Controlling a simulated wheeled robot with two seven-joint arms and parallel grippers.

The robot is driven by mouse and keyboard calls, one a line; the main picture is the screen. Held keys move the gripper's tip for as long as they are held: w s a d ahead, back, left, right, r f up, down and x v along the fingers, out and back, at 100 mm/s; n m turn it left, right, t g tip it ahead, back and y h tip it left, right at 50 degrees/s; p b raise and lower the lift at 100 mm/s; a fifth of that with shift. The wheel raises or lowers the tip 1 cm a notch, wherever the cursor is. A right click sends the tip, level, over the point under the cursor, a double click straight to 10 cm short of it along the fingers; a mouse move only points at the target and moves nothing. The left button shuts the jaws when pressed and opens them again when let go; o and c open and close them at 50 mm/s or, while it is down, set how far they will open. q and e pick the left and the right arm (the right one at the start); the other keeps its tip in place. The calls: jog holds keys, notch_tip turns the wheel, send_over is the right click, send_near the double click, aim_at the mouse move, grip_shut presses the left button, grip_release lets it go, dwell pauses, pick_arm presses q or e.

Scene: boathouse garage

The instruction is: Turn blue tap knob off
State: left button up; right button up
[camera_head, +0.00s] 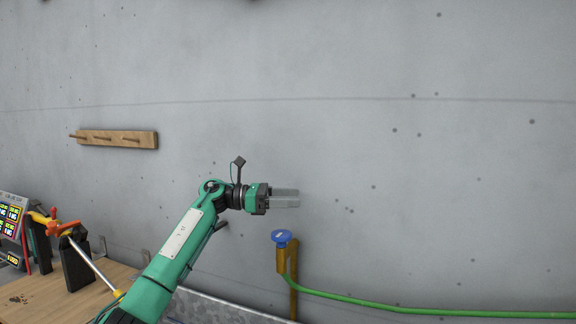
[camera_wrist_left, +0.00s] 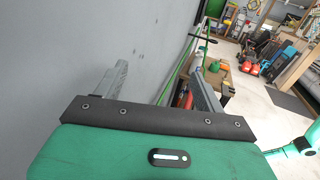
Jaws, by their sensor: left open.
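The tap has a round blue knob (camera_head: 282,236) on a brass body (camera_head: 282,262), fixed to a brown upright post by the wall in the head view. My left gripper (camera_head: 298,198) is above the knob, pointing right along the wall, and apart from it. In the left wrist view the two grey fingers (camera_wrist_left: 160,86) are spread open with nothing between them. I cannot make out the blue knob in the wrist view. My right gripper is not in view.
A green hose (camera_head: 400,307) runs right from the tap along the wall. A wooden peg rail (camera_head: 118,139) hangs at left. A wooden bench (camera_head: 45,298) with tools stands at lower left. The wall right of my gripper is bare.

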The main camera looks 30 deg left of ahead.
pick_arm(q)
notch_tip(320, 180, up, 10)
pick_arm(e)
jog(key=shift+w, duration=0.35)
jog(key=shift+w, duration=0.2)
pick_arm(q)
jog(key=shift+f, duration=0.15)
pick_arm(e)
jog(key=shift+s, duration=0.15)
